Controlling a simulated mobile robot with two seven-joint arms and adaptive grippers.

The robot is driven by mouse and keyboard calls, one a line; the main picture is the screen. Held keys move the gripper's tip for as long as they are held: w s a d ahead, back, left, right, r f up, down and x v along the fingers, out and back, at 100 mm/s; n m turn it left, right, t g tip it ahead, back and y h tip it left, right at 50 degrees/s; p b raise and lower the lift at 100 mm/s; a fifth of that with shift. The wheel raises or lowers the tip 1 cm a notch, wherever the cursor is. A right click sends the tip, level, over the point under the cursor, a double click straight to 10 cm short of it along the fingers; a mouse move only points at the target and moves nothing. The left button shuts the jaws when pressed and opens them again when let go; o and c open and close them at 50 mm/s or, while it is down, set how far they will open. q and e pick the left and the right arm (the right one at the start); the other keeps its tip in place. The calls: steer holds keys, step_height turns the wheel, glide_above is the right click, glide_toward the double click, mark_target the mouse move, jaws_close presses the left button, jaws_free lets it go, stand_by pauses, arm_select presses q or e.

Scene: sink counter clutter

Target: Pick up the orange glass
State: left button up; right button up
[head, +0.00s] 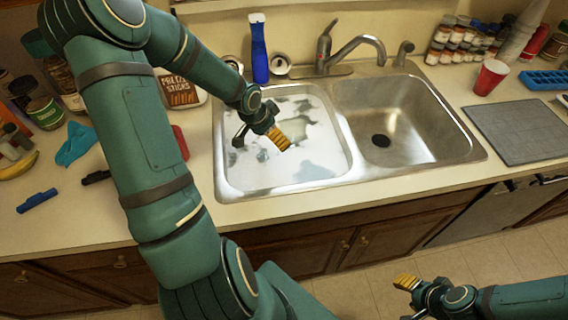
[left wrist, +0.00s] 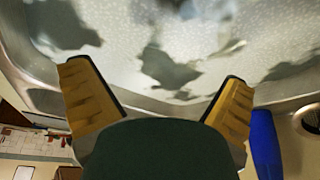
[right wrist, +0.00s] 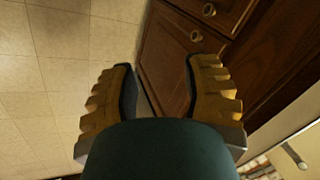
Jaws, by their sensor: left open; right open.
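I see no orange glass in any view. My left gripper (head: 261,142) is over the left sink basin (head: 232,178), which holds cloudy, foamy water (head: 310,160). In the left wrist view the open fingers (left wrist: 155,76) stand apart with only the foamy water between and beyond them. My right gripper (head: 405,283) is low at the right, in front of the counter and over the floor. In the right wrist view its fingers (right wrist: 158,66) are open and empty, facing cabinet doors and floor tiles. The water's murk hides the left basin's bottom.
A blue bottle (head: 259,50) and the faucet (head: 352,48) stand behind the sink. The right basin (head: 420,110) is empty. A red cup (head: 490,77), a grey mat (head: 515,130) and spice jars (head: 460,40) are at the right. Clutter, including a teal cloth (head: 75,145), lies at the left.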

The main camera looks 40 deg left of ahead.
arm_select(q)
steer(key=b, duration=0.4)
glide_toward(286, 154)
steer(key=d+f, duration=0.1)
steer(key=f, duration=0.1)
steer(key=shift+d+b+x, duration=0.25)
steer(key=shift+b+x, duration=0.35)
steer(key=shift+x, duration=0.6)
steer(key=shift+d+b+x, duration=0.25)
steer(key=shift+b+x, duration=0.3)
steer(key=shift+x, duration=0.65)
arm_select(e)
step_height(286, 154, down, 6)
steer(key=s, duration=0.2)
steer(key=shift+a+f+g, duration=0.2)
steer(key=shift+f+g, duration=0.05)
steer(key=shift+g, duration=0.05)
arm_select(q)
steer(key=shift+r, duration=0.1)
steer(key=c, duration=1.3)
steer(key=shift+o, duration=0.2)
